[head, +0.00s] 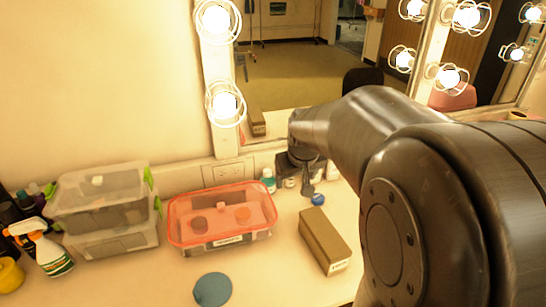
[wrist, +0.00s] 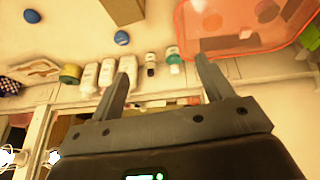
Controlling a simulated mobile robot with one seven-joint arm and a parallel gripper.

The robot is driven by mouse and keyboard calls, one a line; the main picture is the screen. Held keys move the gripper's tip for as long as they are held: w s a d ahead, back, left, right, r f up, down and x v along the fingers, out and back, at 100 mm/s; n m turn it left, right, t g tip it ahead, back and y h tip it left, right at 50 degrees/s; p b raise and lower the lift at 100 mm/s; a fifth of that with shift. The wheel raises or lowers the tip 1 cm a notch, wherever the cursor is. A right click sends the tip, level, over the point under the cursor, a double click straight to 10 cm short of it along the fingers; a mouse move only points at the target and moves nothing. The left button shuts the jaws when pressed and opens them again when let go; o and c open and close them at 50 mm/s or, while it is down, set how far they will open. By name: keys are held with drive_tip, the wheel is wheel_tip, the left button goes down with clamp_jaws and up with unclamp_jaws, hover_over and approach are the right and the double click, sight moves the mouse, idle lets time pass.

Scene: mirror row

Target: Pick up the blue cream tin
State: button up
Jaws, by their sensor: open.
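Two small round blue things show in the wrist view, one (wrist: 122,38) near the brown box's end and one (wrist: 32,15) at the upper left. I cannot tell which is the blue cream tin. The nearer one shows in the head view (head: 318,199) on the counter, just right of my gripper (head: 306,185); the other seems hidden behind my arm there. In the wrist view my gripper (wrist: 164,60) is open and empty, its fingers apart. The blue thing near the box lies beyond the left fingertip, not between the fingers.
Several bottles (wrist: 107,75) stand along the wall. An orange-rimmed clear container (head: 220,222), a brown box (head: 325,240) and a flat blue-teal disc (head: 213,289) are on the counter. Stacked bins (head: 108,205) and a spray bottle (head: 45,248) stand left. A mirror (head: 290,60) is behind.

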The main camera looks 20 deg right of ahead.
drive_tip(key=w+d+f, duration=0.8)
approach(317, 196)
drive_tip(key=f, duration=0.3)
drive_tip(key=shift+w+d+m+y, duration=0.3)
drive_tip(key=shift+w+d+y, duration=0.05)
drive_tip(key=shift+y, duration=0.05)
drive_tip(key=shift+w+x, duration=0.2)
drive_tip(key=shift+x, duration=2.65)
drive_tip(key=shift+r, duration=0.1)
drive_tip(key=shift+c, duration=0.5)
drive_tip(key=c, duration=1)
drive_tip(key=shift+r, duration=0.15)
